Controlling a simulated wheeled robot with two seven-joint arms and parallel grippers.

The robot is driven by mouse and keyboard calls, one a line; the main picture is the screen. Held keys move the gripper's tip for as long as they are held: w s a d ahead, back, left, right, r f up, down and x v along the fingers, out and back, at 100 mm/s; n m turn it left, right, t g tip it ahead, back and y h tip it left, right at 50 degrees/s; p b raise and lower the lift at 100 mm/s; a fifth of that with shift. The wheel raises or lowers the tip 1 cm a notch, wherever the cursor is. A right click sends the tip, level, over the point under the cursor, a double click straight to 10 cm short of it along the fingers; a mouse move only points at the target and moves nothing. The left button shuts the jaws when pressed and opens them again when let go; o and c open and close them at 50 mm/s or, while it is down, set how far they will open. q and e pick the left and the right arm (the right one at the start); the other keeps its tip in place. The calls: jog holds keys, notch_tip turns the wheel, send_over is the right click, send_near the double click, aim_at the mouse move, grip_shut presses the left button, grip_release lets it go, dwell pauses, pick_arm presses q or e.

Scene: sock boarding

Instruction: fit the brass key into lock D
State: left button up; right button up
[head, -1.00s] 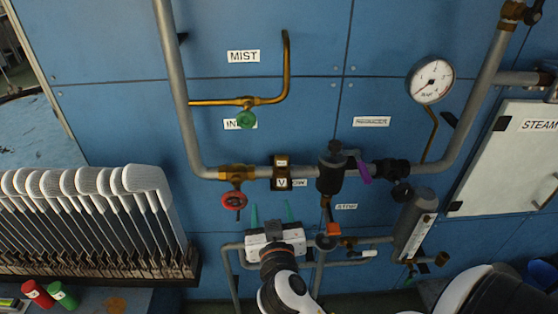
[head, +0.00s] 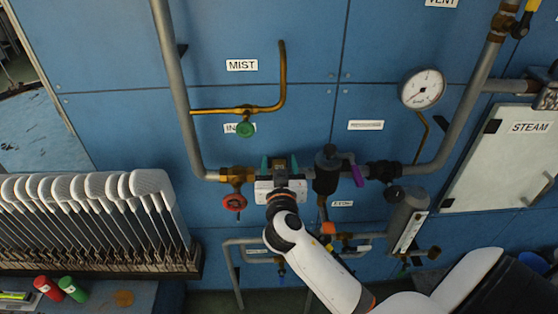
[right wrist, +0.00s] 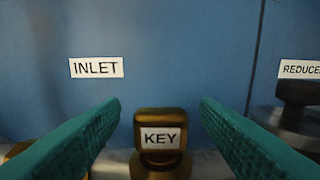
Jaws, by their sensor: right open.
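The brass key (right wrist: 158,158) is a brass-brown block with a white KEY label, in the middle of the right wrist view. It appears to sit at the grey pipe, and my gripper mostly covers it in the head view. My right gripper (head: 279,162) is open, with its two green fingers pointing at the panel. In the right wrist view the fingers (right wrist: 160,108) lie either side of the key, with a gap on each side. Lock D is not identifiable in these frames. My left gripper is not in view.
A red-wheeled valve (head: 234,202) is left of the gripper, and a dark fitting (head: 327,170) with a purple lever (head: 357,176) is close on the right. A gauge (head: 422,89) is upper right. A rack of white sock boards (head: 90,215) stands at left.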

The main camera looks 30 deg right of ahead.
jog(key=shift+w+d, duration=0.3)
jog(key=shift+w, duration=0.15)
jog(key=shift+s+a, duration=0.1)
jog(key=c, duration=1.1)
